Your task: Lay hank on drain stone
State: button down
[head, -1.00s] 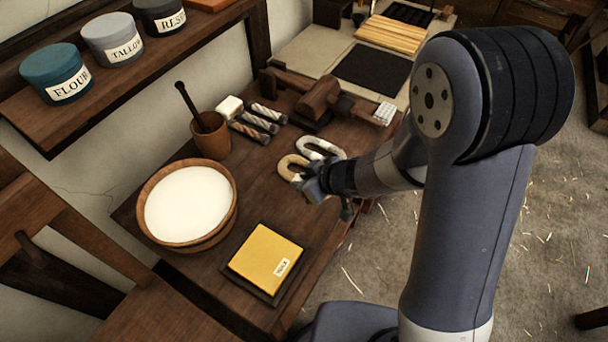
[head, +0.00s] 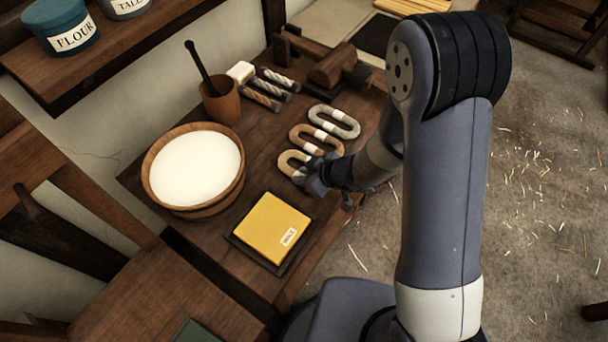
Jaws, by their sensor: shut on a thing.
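Three looped hanks lie side by side on the dark wooden bench: a grey one (head: 349,120) farthest, a brown one (head: 301,131) in the middle, and a pale tan one (head: 284,160) nearest. Each has a white band or patch. My gripper (head: 312,180) is at the right end of the tan hank, shut on it. The fingertips are small and partly hidden by the wrist. The tan hank seems to be at bench level. I cannot tell for sure which surface is the drain stone; a dark square slab (head: 372,35) shows at the back.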

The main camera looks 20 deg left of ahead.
jog(key=shift+f, duration=0.15)
jog(key=c, duration=1.3)
grip_release()
jog(key=shift+o, duration=0.2)
